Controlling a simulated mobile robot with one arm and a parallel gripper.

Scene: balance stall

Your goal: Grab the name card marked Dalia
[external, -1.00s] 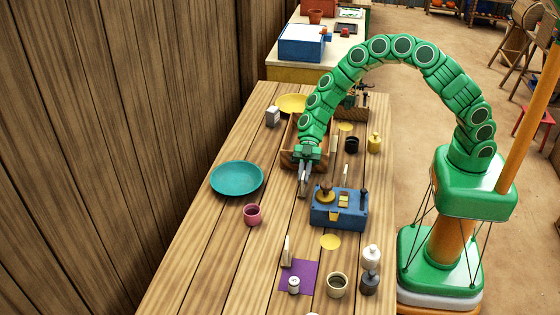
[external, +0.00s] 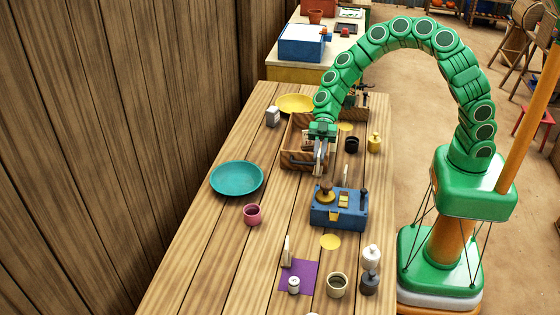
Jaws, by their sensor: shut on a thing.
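My gripper (external: 318,172) points down over the table, just in front of the wooden box and behind the blue device. It is shut on a small pale thing, which looks like a name card; the fingers hide most of it and I cannot read any name. Another thin pale card (external: 345,173) stands just right of my gripper, behind the blue device. A further pale upright card (external: 287,250) stands at the purple mat. I cannot tell which card is marked Dalia.
A wooden box (external: 291,149) stands behind my gripper, and a blue device (external: 325,218) with a knob in front. A teal plate (external: 237,179) and pink cup (external: 252,215) are left. A black pot (external: 352,145) and brass weight (external: 374,143) are right. A purple mat (external: 308,270) lies nearer.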

